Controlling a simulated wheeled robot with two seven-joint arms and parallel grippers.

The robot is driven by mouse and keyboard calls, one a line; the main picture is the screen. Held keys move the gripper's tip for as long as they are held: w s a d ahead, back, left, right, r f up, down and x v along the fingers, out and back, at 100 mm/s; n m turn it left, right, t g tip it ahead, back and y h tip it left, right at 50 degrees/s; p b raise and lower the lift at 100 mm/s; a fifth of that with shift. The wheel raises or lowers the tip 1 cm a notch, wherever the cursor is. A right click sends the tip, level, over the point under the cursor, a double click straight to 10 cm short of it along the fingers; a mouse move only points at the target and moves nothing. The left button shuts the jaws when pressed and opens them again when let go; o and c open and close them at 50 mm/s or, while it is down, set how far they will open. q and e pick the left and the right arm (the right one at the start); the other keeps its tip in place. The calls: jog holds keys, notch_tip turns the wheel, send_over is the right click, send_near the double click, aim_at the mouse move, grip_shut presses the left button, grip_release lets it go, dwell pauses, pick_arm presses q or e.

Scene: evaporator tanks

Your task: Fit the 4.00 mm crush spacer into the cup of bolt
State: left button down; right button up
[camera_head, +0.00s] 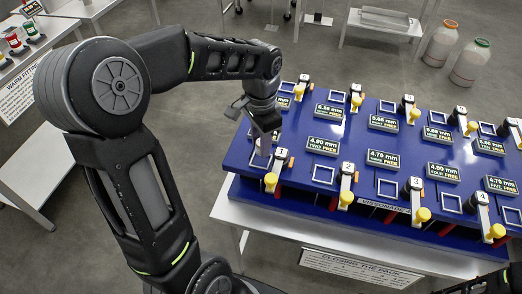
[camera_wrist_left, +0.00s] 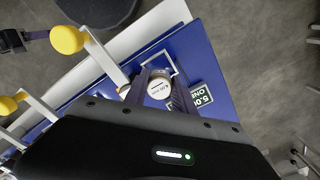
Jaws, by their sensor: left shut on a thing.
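A pale round piece with small print on its top (camera_wrist_left: 158,88), taken as the spacer, sits between the fingers of my left gripper (camera_wrist_left: 160,92) in the wrist view. The print looks like 4.00 mm but is small. In the head view my left gripper (camera_head: 262,138) points down over the blue rack's (camera_head: 350,150) near left corner, beside the lever marked 1 (camera_head: 276,167). The left gripper is shut on the piece, which is at a white square outline. I cannot tell if it touches the rack. I cannot make out the bolt cup. My right gripper is out of view.
The blue rack carries rows of yellow-knobbed levers, such as number 2 (camera_head: 346,186), and black labels, such as 4.80 mm (camera_head: 323,145). It stands on a white table (camera_head: 235,213). White side tables (camera_head: 35,165) are at the left.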

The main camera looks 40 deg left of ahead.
pick_arm(q)
jog(key=shift+f, duration=1.85)
jog(key=shift+f, duration=0.1)
jog(key=c, duration=1)
grip_release()
jog(key=shift+c, duration=0.2)
notch_tip(320, 180, up, 12)
jog(key=shift+r, duration=0.15)
